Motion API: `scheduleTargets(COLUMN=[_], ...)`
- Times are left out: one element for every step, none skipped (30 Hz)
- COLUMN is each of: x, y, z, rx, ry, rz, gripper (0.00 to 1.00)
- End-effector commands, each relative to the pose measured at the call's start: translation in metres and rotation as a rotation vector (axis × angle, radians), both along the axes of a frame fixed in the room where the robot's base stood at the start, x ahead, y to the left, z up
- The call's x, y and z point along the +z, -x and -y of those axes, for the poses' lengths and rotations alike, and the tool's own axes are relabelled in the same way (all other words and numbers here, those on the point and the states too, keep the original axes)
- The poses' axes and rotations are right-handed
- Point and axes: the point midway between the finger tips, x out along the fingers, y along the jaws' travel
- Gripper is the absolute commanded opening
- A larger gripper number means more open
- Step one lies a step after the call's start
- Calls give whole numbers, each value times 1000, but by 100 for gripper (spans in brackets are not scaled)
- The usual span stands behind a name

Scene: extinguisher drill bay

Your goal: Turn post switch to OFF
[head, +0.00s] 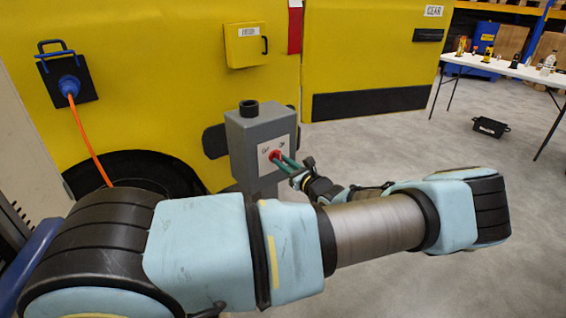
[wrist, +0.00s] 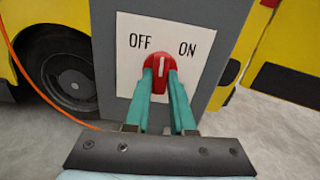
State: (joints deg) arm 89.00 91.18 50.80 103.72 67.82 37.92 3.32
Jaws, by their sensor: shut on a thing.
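The post switch is a red knob (wrist: 161,68) on a white plate (wrist: 205,80) marked OFF at left and ON at right. The knob's white line stands about upright in the wrist view, between the two words. The plate sits on the face of a grey box (head: 238,148), and the knob (head: 275,155) shows small there. My gripper (wrist: 161,82) is shut on the knob, with a green finger on each side. In the head view my gripper (head: 283,160) reaches the plate from the right.
A yellow vehicle (head: 360,50) stands close behind the box. An orange cable (head: 88,140) hangs from a blue plug (head: 69,86) at left. A white table (head: 510,70) with several items stands at back right, a black case (head: 490,127) beneath. Open floor lies between.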

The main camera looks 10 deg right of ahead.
Motion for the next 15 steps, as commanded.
scheduleTargets(x=[0,0,0,1,0,0,0,0,0,0,0,0,0,0,0], y=[0,0,0,0,0,0,0,0,0,0,0,0,0,0,0], z=[0,0,0,1,1,1,1,1,1,1,1,1,1,1,1], rx=[-2,-2,-2,-2,-3,-2,-2,-3,-2,-2,-2,-2,-2,-3,-3], ry=[37,64,98,125,150,186,210,234,268,294,318,349,371,393,421], rz=[19,31,49,61,73,88,100,112,130,141,152,165,177,188,201], gripper=[0,0,0,0,0,0,0,0,0,0,0,0,0,0,0])
